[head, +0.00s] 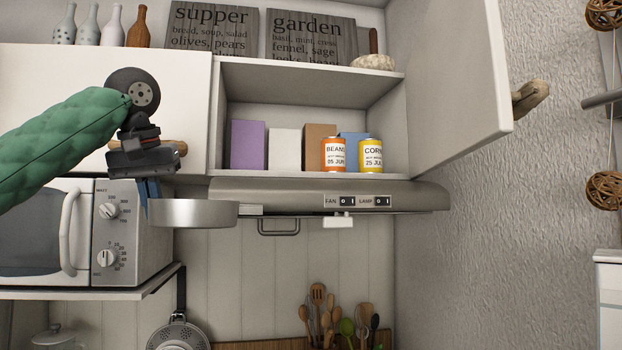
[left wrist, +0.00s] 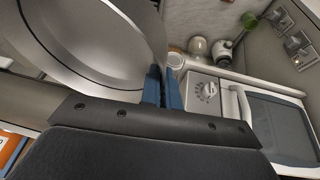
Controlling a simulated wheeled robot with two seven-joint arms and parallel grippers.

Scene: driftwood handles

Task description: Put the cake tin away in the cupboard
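The cake tin (head: 193,213) is a round, shallow silver pan. My left gripper (head: 150,198) is shut on its left rim and holds it roughly level in the air, in front of the range hood's left end. In the left wrist view the tin (left wrist: 85,45) fills the upper left, with its rim at the blue fingers (left wrist: 163,88). The cupboard (head: 300,82) is open above the hood, its door (head: 455,85) swung out to the right. My right gripper is not in view.
Inside the cupboard stand a purple box (head: 248,145), other boxes, a beans can (head: 334,154) and a corn can (head: 370,155); its left part looks free in front. The range hood (head: 290,195) juts out below. A microwave (head: 110,230) stands at left.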

